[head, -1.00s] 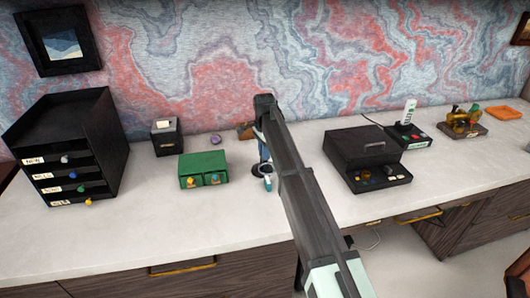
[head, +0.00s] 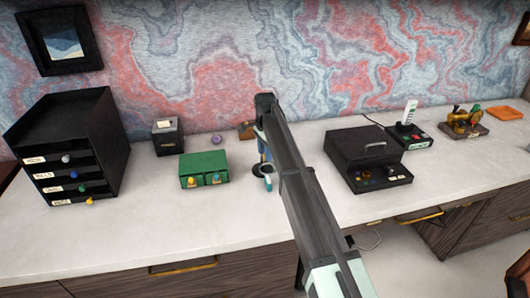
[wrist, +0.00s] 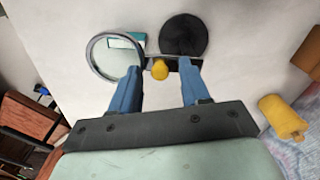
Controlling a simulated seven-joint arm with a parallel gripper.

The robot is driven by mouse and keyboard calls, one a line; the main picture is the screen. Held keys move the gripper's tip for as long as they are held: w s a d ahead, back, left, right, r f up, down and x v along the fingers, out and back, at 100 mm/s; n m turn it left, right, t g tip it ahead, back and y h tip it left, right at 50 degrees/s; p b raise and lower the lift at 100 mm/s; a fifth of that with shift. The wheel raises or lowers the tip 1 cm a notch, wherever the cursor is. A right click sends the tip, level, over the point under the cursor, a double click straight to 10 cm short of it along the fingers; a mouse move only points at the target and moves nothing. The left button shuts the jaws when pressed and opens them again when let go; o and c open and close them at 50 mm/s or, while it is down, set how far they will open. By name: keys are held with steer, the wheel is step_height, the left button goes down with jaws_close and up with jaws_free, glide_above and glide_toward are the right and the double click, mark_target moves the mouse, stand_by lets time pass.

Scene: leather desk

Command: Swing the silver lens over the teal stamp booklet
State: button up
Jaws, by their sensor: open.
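The silver lens (wrist: 116,74) is a round ring on a short arm beside a round black base (wrist: 184,35), seen in the wrist view. The teal stamp booklet (wrist: 123,43) shows partly through the ring's upper part, and its right end sticks out past the rim. A yellow knob (wrist: 160,69) on the lens arm lies between the fingertips of my gripper (wrist: 160,66). The fingers are apart, and I cannot tell whether either touches the arm. In the head view, my arm partly hides the lens (head: 267,169) and black base (head: 257,170).
A green drawer box (head: 204,168) and a small black box (head: 167,137) stand left of the gripper. A black drawer stack (head: 70,140) is farther left. A black case (head: 365,150) stands to the right. The desk front left of my arm is clear.

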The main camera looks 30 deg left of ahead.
step_height(320, 180, up, 14)
steer(key=shift+f, duration=0.25)
stand_by(0.6)
